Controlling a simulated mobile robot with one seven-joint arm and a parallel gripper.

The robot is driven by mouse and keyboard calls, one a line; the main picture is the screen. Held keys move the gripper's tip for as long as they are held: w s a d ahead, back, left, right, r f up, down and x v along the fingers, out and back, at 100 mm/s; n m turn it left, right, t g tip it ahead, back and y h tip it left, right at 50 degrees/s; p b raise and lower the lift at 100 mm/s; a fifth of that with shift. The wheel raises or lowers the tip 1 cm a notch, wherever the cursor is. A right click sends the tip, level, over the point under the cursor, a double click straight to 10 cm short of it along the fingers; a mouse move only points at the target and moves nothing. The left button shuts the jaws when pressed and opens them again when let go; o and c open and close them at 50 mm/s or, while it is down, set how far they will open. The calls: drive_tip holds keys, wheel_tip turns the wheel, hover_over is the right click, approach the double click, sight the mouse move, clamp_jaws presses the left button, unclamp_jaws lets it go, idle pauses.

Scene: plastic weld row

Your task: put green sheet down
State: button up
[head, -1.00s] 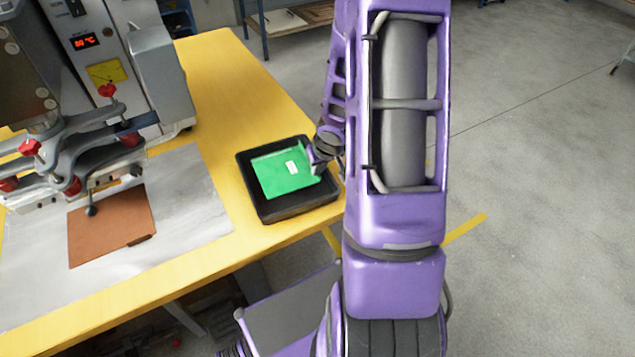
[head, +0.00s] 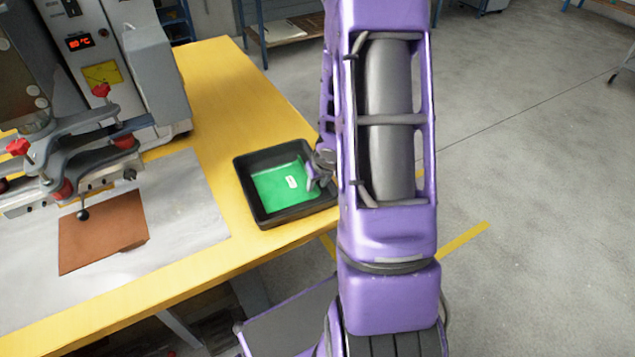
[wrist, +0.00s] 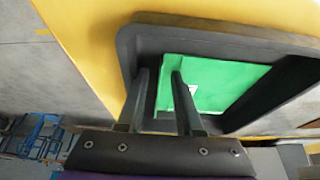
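The green sheet (head: 275,187) lies inside the black tray (head: 262,222), with a small white label on its face. The tray stands on the yellow table near its right edge. My gripper (head: 312,178) is at the tray's right side, by the sheet's right edge. In the wrist view my gripper (wrist: 160,80) has its two fingers apart with a clear gap. The green sheet (wrist: 225,78) shows past and partly between the fingers, below them in the tray (wrist: 215,38). Whether a finger still touches the sheet cannot be told.
A press machine (head: 110,75) with red knobs stands at the left on the yellow table (head: 215,85). A brown sheet (head: 100,232) lies on a grey metal plate (head: 190,205) before it. Open floor lies to the right.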

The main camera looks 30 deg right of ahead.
drive_tip(key=shift+r, duration=0.3)
drive_tip(key=p+v, duration=0.6)
drive_tip(key=v, duration=0.5)
drive_tip(key=shift+s+r+p, duration=0.15)
drive_tip(key=shift+r+p, duration=0.2)
